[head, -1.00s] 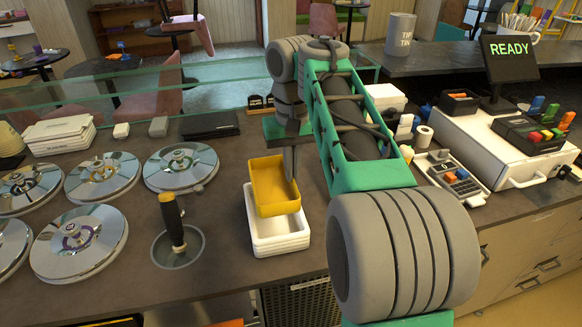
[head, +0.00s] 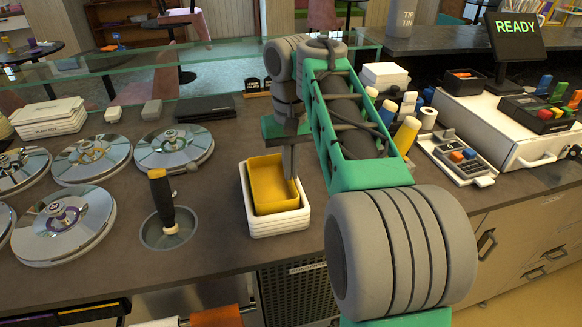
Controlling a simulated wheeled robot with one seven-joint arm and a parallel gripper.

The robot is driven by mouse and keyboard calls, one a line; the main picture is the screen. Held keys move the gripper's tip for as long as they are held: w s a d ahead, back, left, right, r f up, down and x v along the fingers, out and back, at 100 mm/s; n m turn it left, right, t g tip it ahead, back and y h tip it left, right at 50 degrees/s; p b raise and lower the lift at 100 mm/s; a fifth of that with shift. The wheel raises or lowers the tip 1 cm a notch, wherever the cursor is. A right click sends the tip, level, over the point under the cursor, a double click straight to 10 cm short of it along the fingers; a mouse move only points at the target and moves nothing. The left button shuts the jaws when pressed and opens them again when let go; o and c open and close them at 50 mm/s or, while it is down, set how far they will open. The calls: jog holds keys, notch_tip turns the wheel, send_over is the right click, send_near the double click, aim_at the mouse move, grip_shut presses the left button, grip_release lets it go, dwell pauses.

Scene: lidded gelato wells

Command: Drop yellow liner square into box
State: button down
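The yellow square liner (head: 271,181) is an open, tray-like piece. It sits at least partly inside the white box (head: 279,226), whose rim shows along the liner's left and front sides. How deep the liner sits, and whether it rests on the box floor, I cannot tell. My gripper (head: 291,178) points down at the liner's right wall, and a narrow grey finger reaches down to it. It appears shut on that wall. The second finger is hidden.
Several shiny round lids (head: 65,222) lie to the left. A dark-handled scoop (head: 162,200) stands in a round well (head: 172,230) beside the box. A white case (head: 500,135) and a button tray (head: 458,158) are on the right. The counter's front edge is close below the box.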

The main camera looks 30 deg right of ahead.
jog(key=c, duration=2.1)
grip_release()
jog(key=shift+c, duration=0.2)
jog(key=o, duration=0.5)
jog(key=shift+o, duration=0.2)
notch_tip(320, 180, up, 9)
jog(key=p, duration=0.8)
jog(key=shift+p, duration=0.3)
